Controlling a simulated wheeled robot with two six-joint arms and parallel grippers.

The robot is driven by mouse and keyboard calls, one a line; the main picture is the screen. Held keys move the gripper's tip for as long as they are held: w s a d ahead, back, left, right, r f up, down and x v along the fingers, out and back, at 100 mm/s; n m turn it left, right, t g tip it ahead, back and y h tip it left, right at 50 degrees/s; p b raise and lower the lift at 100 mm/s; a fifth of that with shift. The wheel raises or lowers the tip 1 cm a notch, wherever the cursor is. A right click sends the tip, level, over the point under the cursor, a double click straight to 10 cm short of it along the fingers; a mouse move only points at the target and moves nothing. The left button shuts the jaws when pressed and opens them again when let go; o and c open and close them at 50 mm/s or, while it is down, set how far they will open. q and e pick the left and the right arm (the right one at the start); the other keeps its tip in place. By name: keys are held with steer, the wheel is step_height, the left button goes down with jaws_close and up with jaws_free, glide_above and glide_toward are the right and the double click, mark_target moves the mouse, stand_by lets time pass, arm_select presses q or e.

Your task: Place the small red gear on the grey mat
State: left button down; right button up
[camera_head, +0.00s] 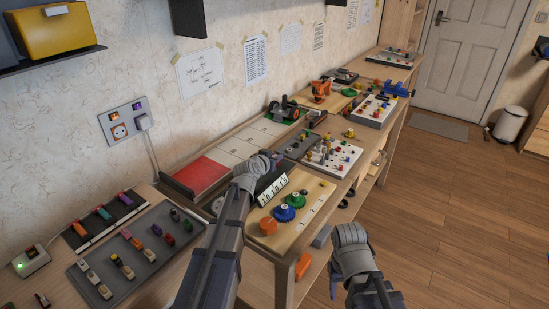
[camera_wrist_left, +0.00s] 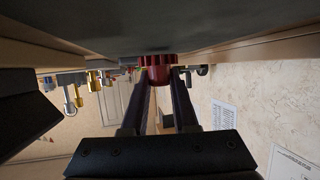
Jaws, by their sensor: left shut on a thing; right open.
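The small red gear (camera_wrist_left: 157,70) is between the fingertips of my left gripper (camera_wrist_left: 158,82) in the left wrist view. My left gripper is shut on it. A broad grey surface (camera_wrist_left: 150,32), likely the grey mat, lies close by the gear; I cannot tell whether they touch. In the head view my left gripper (camera_head: 273,166) is over the bench behind the gear board, and the red gear is hidden there. My right gripper (camera_head: 384,292) is open and empty, low in front of the bench, above the floor.
A wooden board (camera_head: 312,210) holds a blue gear (camera_head: 284,212), a green gear (camera_head: 295,200) and an orange piece (camera_head: 268,227). A white number sign (camera_head: 273,190) stands by it. A red tray (camera_head: 205,176) lies left. Boards with small parts crowd the bench.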

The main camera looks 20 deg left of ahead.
arm_select(q)
steer(key=shift+s+f, duration=0.1)
steer(key=c, duration=0.7)
jaws_free()
steer(key=shift+s+d+f, duration=0.1)
steer(key=shift+r+p, duration=0.5)
steer(key=shift+p, duration=0.05)
steer(key=p+v, duration=0.4)
steer(key=v, duration=0.7)
steer(key=shift+s+r+p, duration=0.25)
steer(key=shift+r+p, duration=0.05)
steer(key=shift+p, duration=0.05)
